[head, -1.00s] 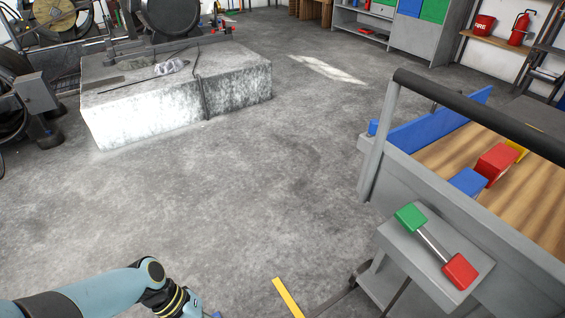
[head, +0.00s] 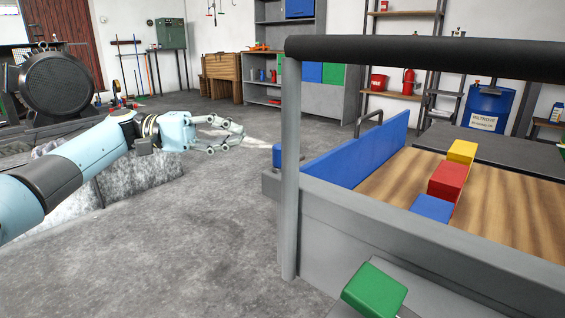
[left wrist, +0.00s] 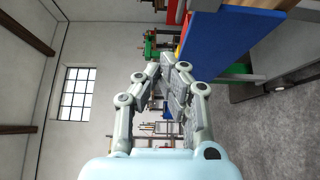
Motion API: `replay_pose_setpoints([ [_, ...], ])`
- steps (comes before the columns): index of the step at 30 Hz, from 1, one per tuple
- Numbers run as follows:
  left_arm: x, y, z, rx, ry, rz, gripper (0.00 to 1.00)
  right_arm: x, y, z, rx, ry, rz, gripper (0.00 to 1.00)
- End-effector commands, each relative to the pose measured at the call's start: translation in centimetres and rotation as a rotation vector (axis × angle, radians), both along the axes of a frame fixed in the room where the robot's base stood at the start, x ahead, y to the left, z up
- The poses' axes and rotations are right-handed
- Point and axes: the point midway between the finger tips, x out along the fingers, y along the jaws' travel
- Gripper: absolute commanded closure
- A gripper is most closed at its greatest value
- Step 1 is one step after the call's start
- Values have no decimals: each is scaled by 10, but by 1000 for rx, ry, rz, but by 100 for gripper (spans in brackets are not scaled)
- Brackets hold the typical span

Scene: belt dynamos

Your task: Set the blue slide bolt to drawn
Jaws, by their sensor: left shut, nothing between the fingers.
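A small blue block (head: 278,156) sits on a grey ledge at the left corner of the cart, partly behind the grey post; it may be the knob of the blue slide bolt. How far the bolt is drawn cannot be told. A long blue board (head: 366,150) stands upright along the cart's edge behind it. My left gripper (head: 240,133) is shut and empty, in the air to the left of the blue block and apart from it in the picture. In the left wrist view its fingers (left wrist: 176,72) are together beside a large blue surface (left wrist: 222,40). My right gripper is out of view.
The wooden cart top (head: 500,200) carries blue (head: 432,208), red (head: 447,180) and yellow (head: 461,152) blocks. A black handlebar (head: 420,55) and grey post (head: 290,180) stand in front. A green block (head: 374,290) is at the near edge. Open floor (head: 200,250) lies left.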

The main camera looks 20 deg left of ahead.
Motion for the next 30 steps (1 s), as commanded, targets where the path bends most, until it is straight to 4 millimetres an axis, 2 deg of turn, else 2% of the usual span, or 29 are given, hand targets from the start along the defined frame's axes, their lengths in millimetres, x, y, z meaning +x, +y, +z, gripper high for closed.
replay_pose_setpoints([
  [11,3,0,2,1,-7,2,100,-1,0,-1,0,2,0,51],
  [16,5,-11,1,-1,-8,0,100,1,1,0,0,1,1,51],
  [20,10,-32,1,-2,-8,-1,100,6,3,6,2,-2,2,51],
  [30,28,-101,0,-4,-6,0,100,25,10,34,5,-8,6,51],
])
